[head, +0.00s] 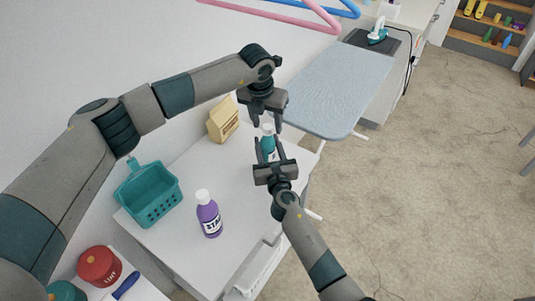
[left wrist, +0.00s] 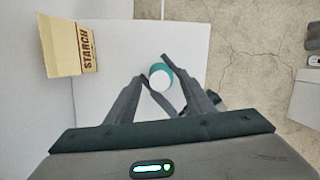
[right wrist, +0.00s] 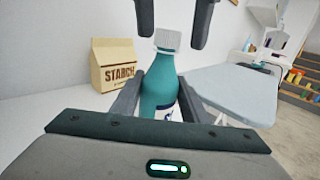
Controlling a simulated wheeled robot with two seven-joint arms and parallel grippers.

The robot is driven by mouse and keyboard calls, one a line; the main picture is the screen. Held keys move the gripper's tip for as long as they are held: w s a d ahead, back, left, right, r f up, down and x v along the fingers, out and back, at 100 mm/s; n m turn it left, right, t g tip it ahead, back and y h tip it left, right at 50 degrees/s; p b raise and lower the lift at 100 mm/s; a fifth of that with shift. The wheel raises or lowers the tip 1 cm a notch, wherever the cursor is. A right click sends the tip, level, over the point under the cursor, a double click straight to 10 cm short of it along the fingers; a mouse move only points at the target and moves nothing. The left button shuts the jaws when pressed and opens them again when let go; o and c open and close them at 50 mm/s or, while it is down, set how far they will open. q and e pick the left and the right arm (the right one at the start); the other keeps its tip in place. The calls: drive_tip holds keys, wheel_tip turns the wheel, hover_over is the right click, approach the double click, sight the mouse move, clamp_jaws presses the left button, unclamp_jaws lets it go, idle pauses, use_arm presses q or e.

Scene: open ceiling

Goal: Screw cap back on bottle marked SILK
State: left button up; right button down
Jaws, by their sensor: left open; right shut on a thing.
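A teal bottle (head: 268,147) stands upright at the far end of the white table, its label mostly hidden, so I cannot read its name. A white cap (right wrist: 168,39) sits on top of its neck; I cannot tell if it is tight. My right gripper (head: 269,145) is shut around the bottle's body, which also shows in the right wrist view (right wrist: 158,88). My left gripper (head: 266,122) points down from above, open, with its fingers on either side of and slightly above the cap. The left wrist view looks straight down on the white cap (left wrist: 161,79).
A purple bottle with a white cap (head: 209,218) stands nearer on the table (head: 185,245). A teal basket (head: 150,194) is at the left, and a tan STARCH bag (head: 223,121) stands by the wall. A blue ironing board (head: 340,88) lies beyond the table's far edge.

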use_arm(q)
drive_tip(key=shift+c, duration=0.6)
clamp_jaws()
drive_tip(key=m, duration=0.3)
drive_tip(key=shift+a+g+h, duration=0.15)
drive_tip(key=shift+g+h, duration=0.25)
drive_tip(key=m+g, duration=0.1)
drive_tip(key=m, duration=0.4)
drive_tip(key=shift+w+h, duration=0.15)
drive_tip(key=shift+h, duration=0.25)
drive_tip(key=m+g, duration=0.1)
drive_tip(key=m, duration=0.4)
drive_tip(key=shift+w, duration=0.1)
drive_tip(key=m+g, duration=0.1)
drive_tip(key=m, duration=0.3)
drive_tip(key=shift+w+m, duration=0.15)
drive_tip(key=shift+m, duration=0.25)
drive_tip(key=shift+o, duration=0.5)
unclamp_jaws()
drive_tip(key=shift+a, duration=0.1)
